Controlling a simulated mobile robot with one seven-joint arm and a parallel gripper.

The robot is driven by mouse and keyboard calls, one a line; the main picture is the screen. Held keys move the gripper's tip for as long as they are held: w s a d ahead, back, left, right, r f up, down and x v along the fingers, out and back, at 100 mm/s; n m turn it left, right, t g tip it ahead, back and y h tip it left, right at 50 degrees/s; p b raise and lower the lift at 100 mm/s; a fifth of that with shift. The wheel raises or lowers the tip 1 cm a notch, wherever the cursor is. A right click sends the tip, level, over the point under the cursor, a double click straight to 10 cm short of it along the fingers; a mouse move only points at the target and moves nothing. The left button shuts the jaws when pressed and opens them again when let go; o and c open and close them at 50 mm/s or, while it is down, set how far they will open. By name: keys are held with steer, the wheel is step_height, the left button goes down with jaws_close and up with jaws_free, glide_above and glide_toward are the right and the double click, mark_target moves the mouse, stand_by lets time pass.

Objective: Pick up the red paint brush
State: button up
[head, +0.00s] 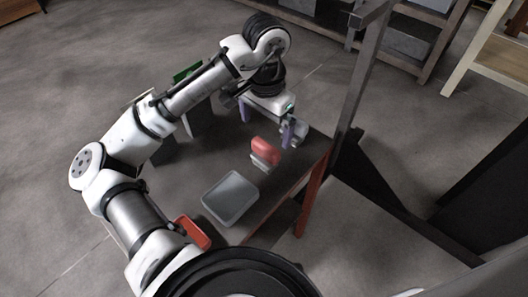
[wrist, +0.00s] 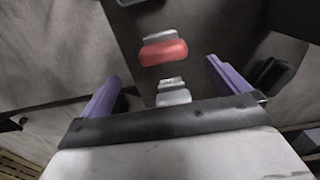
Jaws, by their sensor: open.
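The red paint brush (head: 265,148) appears as a short, rounded red piece with a pale grey part, lying on the dark table top. In the wrist view the red piece (wrist: 165,53) has its grey strip along the upper side and lies just beyond the fingertips. My gripper (head: 268,124) is open, with its two purple fingers spread wide and pointing down above the table. In the wrist view my gripper (wrist: 162,70) has nothing held between the fingers. The brush is apart from both fingers.
A small pale grey item (wrist: 173,97) lies between the fingers in the wrist view, near the palm. A grey tray (head: 230,198) sits nearer my body. A red-orange item (head: 193,233) is at the table's near edge. A dark upright post (head: 352,90) stands right of the table.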

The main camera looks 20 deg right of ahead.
mark_target(265, 145)
step_height(265, 145, down, 4)
steer(key=shift+f, duration=0.1)
steer(key=shift+w+d+f+p, duration=0.1)
steer(key=shift+f+p, duration=0.2)
steer(key=shift+f, duration=0.55)
steer(key=shift+w+a+f+p, duration=0.15)
steer(key=shift+f+p, duration=0.1)
steer(key=shift+f, duration=0.6)
steer(key=shift+w+d+f+p, duration=0.15)
steer(key=shift+f+p, duration=0.15)
steer(key=shift+f, duration=0.55)
steer(key=c, duration=1.1)
steer(key=shift+o, duration=0.2)
steer(key=shift+r, duration=0.1)
step_height(265, 145, up, 20)
steer(key=b, duration=0.1)
steer(key=shift+b, duration=0.35)
steer(key=o, duration=0.4)
steer(key=shift+c, duration=1.2)
